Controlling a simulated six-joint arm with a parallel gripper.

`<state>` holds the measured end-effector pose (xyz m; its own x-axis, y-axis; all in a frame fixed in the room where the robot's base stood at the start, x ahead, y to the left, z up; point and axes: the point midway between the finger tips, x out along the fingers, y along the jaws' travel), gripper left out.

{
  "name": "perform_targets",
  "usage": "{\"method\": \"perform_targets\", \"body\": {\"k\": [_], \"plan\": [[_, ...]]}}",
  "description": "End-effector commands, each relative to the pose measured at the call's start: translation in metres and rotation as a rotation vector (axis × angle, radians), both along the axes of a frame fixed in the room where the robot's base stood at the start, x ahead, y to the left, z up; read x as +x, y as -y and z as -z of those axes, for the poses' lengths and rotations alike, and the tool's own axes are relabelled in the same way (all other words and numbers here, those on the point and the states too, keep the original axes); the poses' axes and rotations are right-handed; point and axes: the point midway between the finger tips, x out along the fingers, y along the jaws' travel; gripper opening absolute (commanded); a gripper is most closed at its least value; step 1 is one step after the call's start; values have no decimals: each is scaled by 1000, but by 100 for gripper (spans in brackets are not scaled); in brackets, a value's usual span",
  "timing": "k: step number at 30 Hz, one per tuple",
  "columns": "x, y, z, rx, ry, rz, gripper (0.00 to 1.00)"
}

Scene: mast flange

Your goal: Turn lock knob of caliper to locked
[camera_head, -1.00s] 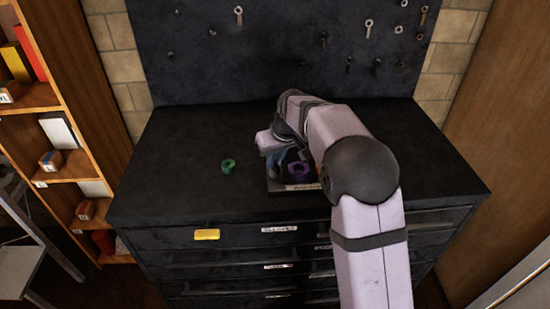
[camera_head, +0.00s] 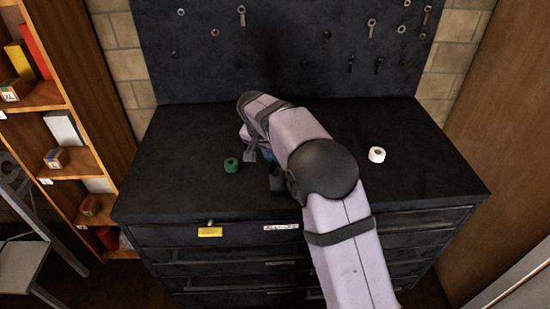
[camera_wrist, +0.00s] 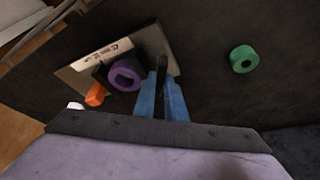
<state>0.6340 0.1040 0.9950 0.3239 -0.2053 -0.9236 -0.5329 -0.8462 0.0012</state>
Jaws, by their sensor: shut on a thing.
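My gripper (camera_wrist: 161,80) has blue fingers, closed on a narrow dark piece (camera_wrist: 161,62) in the wrist view. This piece stands at the edge of a grey plate with a label (camera_wrist: 97,56). I cannot tell whether it is the caliper's lock knob, and no caliper can be made out for certain. A purple ring (camera_wrist: 125,76) on a dark mount and an orange piece (camera_wrist: 97,95) are beside the fingers, to the left. In the head view my arm hides the fingertips and most of the plate.
A green ring (camera_head: 231,165) lies on the black cabinet top (camera_head: 180,190), left of my arm; it also shows in the wrist view (camera_wrist: 243,59). A white ring (camera_head: 377,154) lies right of my arm. A pegboard (camera_head: 290,50) rises behind. The far left and right of the top are clear.

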Motion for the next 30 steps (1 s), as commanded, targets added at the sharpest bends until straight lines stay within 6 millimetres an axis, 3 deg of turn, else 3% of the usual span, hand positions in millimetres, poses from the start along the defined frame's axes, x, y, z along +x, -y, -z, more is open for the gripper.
{"method": "perform_targets", "body": {"k": [12, 29, 30], "plan": [[2, -2, -2, 3, 3, 208, 0], [2, -2, -1, 3, 4, 241, 0], [2, -2, -1, 3, 4, 241, 20]]}}
